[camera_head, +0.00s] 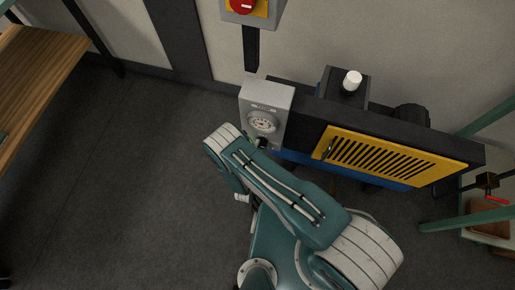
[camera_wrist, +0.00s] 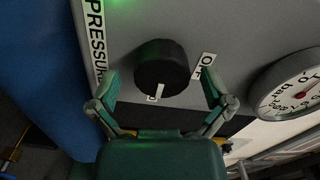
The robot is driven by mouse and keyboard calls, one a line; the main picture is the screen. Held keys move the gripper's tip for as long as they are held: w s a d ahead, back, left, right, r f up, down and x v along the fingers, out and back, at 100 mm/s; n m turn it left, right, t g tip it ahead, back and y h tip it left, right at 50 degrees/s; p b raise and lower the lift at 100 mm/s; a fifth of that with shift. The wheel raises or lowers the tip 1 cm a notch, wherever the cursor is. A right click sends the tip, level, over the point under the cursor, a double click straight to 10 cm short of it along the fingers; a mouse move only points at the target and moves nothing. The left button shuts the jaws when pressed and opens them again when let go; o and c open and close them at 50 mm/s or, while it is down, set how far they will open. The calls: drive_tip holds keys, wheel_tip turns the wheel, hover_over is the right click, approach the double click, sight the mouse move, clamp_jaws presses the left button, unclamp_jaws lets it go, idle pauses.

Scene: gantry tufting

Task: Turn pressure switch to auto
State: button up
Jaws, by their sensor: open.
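The pressure switch is a round black knob (camera_wrist: 162,67) on a grey panel (camera_wrist: 215,35). A white label reading roughly OFF (camera_wrist: 207,63) is at its right, and a PRESSURE label (camera_wrist: 95,40) runs along the left. A small white mark (camera_wrist: 157,93) shows at the knob's lower edge; I cannot tell if it is a pointer or part of a label. My gripper (camera_wrist: 158,88) is open, one finger on each side of the knob, with visible gaps. In the head view the knob (camera_head: 262,142) is partly hidden by my arm, below the gauge on the grey box (camera_head: 280,97).
A round gauge (camera_wrist: 290,85) sits right of the knob; it also shows in the head view (camera_head: 263,122). A yellow slatted cover (camera_head: 390,157) is right of the box. A red switch (camera_head: 243,5) is above. A wooden surface (camera_head: 35,75) is at left; floor between is clear.

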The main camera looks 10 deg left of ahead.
drive_tip(key=s, duration=1.1)
drive_tip(key=shift+s+a, duration=0.3)
drive_tip(key=shift+a, duration=0.1)
